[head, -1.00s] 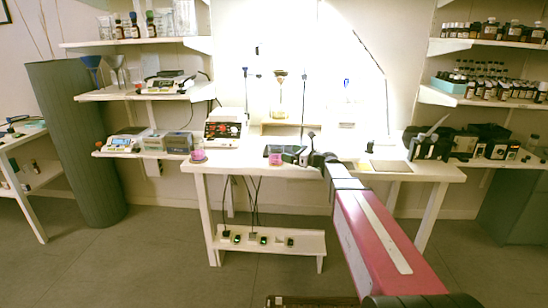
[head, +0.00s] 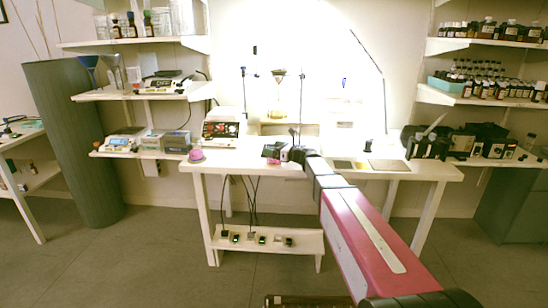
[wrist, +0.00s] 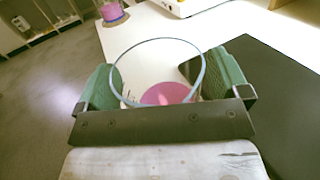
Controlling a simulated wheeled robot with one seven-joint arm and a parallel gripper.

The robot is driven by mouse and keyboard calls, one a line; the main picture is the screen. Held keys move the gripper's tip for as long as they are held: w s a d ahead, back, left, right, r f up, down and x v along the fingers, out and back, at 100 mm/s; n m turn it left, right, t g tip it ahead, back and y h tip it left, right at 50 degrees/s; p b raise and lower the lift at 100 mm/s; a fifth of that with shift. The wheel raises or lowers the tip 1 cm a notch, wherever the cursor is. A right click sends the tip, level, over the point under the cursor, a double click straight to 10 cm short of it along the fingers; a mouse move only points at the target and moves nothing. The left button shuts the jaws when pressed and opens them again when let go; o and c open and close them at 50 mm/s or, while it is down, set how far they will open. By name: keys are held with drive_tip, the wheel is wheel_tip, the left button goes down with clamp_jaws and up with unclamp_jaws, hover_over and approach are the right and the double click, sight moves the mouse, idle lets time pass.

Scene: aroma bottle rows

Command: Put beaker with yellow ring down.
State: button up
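My gripper (wrist: 163,90) has green finger pads on both sides of a clear beaker (wrist: 165,94) with a blue-grey rim and pink liquid at its bottom. The pads appear to press on its walls. No yellow ring can be made out on it from above. In the head view my gripper (head: 284,154) is over the front part of the white table (head: 228,160), left of its middle. The held beaker is small and mostly unclear there. Whether its base touches the table cannot be told. Another beaker with pink liquid (head: 196,155) stands at the table's left end, also in the wrist view (wrist: 112,12).
A dark flat panel (wrist: 265,100) lies right of the held beaker in the wrist view. The table's front edge is close to my gripper.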

drive_tip(key=c, duration=1)
drive_tip(key=shift+r, duration=0.1)
